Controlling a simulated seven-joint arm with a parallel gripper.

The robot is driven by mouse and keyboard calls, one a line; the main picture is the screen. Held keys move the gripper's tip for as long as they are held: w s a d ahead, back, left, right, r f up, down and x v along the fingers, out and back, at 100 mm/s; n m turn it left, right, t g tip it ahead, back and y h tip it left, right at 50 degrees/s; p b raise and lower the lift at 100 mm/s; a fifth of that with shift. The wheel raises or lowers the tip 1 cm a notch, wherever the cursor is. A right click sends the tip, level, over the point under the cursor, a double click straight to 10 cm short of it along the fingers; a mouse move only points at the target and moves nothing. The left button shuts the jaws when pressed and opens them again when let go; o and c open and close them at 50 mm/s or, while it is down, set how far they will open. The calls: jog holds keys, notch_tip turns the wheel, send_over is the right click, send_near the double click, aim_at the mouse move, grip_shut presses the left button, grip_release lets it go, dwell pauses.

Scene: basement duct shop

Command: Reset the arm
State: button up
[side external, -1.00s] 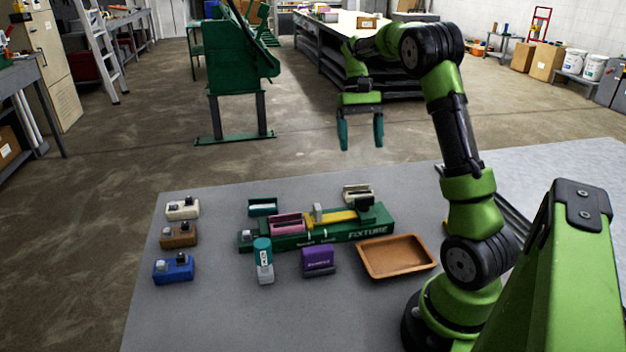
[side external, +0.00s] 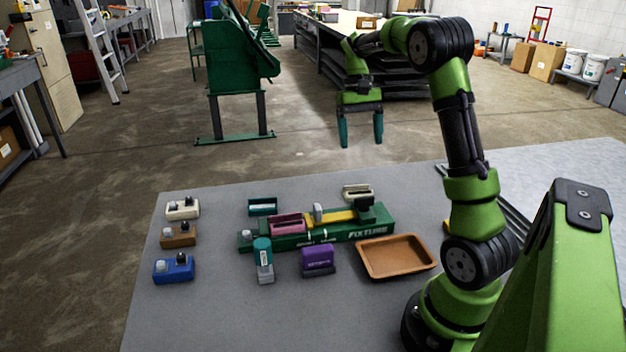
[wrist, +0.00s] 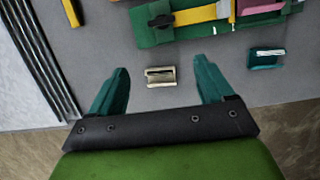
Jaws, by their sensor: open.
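My gripper (side external: 360,128) is raised above the far edge of the table, its two teal fingers pointing down, spread apart and empty. In the wrist view my gripper (wrist: 162,88) shows both fingers wide apart, with a cream block (wrist: 160,76) seen on the table below and between them. Nothing touches the fingers. The green fixture (side external: 340,233) lies on the grey table, with a pink holder (side external: 287,224) and a yellow strip (side external: 342,215) on it.
On the table (side external: 215,315) are a brown tray (side external: 396,257), a purple block (side external: 318,261), a teal-topped bottle-like piece (side external: 264,262), and a teal holder (side external: 263,207). White (side external: 182,209), brown (side external: 178,235) and blue (side external: 173,269) blocks line the left. Dark rods (wrist: 40,60) lie near my arm.

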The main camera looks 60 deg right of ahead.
jog(key=s+a+r+n+t, duration=0.1)
jog(key=s+a+t, duration=0.1)
jog(key=a, duration=0.7)
jog(key=s+a+r+n+t, duration=0.1)
jog(key=s+a+n+t, duration=0.1)
jog(key=a, duration=0.8)
jog(key=s+a+r+n+t, duration=0.2)
jog(key=s+a+t, duration=0.2)
jog(key=a, duration=0.5)
jog(key=shift+a+t, duration=0.15)
jog(key=shift+t, duration=0.65)
